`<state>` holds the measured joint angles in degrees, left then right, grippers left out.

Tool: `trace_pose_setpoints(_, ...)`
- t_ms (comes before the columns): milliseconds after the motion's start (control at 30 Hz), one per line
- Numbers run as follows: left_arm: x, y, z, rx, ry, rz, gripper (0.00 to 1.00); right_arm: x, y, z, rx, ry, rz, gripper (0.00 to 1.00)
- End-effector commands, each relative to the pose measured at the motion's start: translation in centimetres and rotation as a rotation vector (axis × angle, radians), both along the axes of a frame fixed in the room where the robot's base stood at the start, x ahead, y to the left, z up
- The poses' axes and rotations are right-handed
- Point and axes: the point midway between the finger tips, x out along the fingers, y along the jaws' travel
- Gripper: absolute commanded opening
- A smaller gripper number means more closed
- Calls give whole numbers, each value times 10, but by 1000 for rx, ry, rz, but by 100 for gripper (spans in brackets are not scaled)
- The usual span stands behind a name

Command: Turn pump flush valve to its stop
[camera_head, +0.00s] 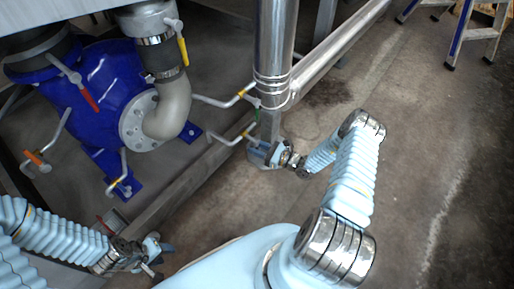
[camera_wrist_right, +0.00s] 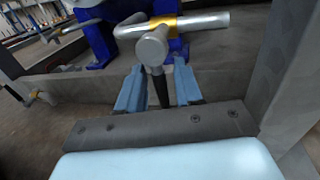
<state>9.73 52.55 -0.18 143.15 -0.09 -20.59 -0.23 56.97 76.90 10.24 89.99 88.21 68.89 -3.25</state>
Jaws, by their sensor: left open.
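A grey valve (camera_wrist_right: 152,46) with a yellow band sits on a bent grey pipe in the right wrist view. Its dark handle (camera_wrist_right: 160,88) points down between the two blue fingers of my right gripper (camera_wrist_right: 158,85). The fingers stand apart on either side of it, with small gaps visible. In the head view my right gripper (camera_head: 265,152) is at the end of the lower yellow-banded pipe (camera_head: 232,138), beside the steel column; the handle there is mostly hidden. No label shows which valve is the pump flush valve. My left gripper (camera_head: 152,252) is open and empty, low at the left.
A blue pump (camera_head: 105,85) stands at upper left with several other valves, including red (camera_head: 88,98), yellow (camera_head: 183,50) and orange (camera_head: 38,157) handles. A steel column (camera_head: 275,45) and a floor beam (camera_head: 190,180) border my right gripper.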

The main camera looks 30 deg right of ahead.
Motion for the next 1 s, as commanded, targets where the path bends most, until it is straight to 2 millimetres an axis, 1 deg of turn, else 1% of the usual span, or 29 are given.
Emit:
trace_pose_setpoints(100,0,0,0,0,0,0,43,0,0,0,0,0,0,35)
trace_pose_setpoints(133,0,0,0,0,0,0,43,0,0,0,0,0,0,32)
trace_pose_setpoints(333,0,0,0,0,0,0,43,0,0,0,0,0,0,1)
trace_pose_setpoints(767,0,0,-1,0,0,0,43,-1,0,-1,10,4,1,0)
trace_pose_setpoints(1000,0,-1,-8,-1,2,-1,43,-3,3,-3,93,39,-1,0)
